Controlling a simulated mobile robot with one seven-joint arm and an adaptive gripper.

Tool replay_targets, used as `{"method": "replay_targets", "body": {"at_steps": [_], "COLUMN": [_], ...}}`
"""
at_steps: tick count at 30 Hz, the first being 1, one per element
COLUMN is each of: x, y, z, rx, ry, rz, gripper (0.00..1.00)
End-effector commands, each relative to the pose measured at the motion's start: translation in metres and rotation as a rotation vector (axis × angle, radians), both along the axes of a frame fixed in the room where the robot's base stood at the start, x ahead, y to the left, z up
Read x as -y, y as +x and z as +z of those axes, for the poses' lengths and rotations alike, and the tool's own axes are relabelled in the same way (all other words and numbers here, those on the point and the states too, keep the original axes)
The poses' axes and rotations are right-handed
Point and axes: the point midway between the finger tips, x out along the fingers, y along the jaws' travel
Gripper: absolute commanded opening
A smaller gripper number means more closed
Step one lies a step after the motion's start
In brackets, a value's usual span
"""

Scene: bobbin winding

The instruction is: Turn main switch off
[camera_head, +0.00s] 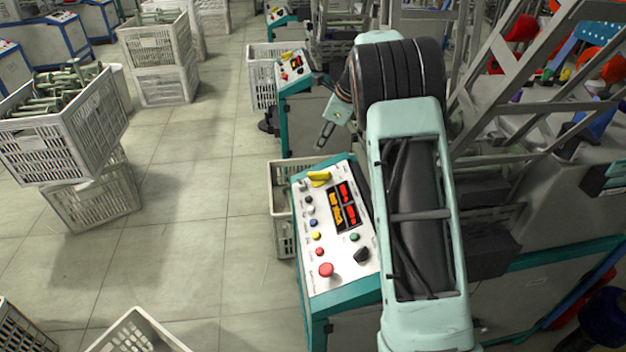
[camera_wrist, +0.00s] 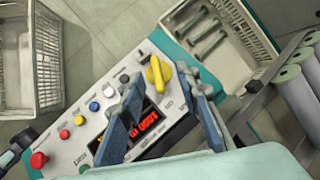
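The control panel (camera_head: 320,282) has a white sloping face in a teal housing. A yellow rotary switch (camera_head: 320,178) sits at its far end, beside a display with red and orange digits (camera_head: 344,206). In the wrist view the yellow switch (camera_wrist: 158,74) appears between my fingertips, with its knob pointing up the picture. My gripper (camera_wrist: 162,78) is open and empty, its two blue-grey fingers apart and partly covering the display. In the head view my gripper (camera_head: 323,143) hangs above and beyond the panel's far edge, apparently not touching the switch.
The panel also carries a red mushroom button (camera_head: 326,269), a black knob (camera_head: 361,254) and several small coloured buttons. A white crate (camera_wrist: 215,35) with bobbins stands close behind the panel. Machine frames (camera_head: 540,110) crowd the right. The floor at left is partly clear between crates.

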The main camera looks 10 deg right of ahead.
Motion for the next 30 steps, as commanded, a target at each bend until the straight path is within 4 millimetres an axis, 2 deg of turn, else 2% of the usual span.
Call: {"method": "replay_targets", "body": {"at_steps": [5, 13, 18, 24, 30], "x": [0.0, 0.0, -0.01, -0.016, -0.019], "y": [-0.001, -0.001, 0.013, 0.023, 0.026], "z": [-0.027, -0.086, -0.116, -0.139, -0.145], "rx": [-0.004, -0.004, -0.002, -0.001, 0.0], "ry": [0.003, 0.001, -0.001, -0.001, 0.0], "rz": [-0.002, -0.002, 0.001, 0.001, 0.001], "gripper": [0.3, 0.3, 0.3, 0.3, 0.3]}}
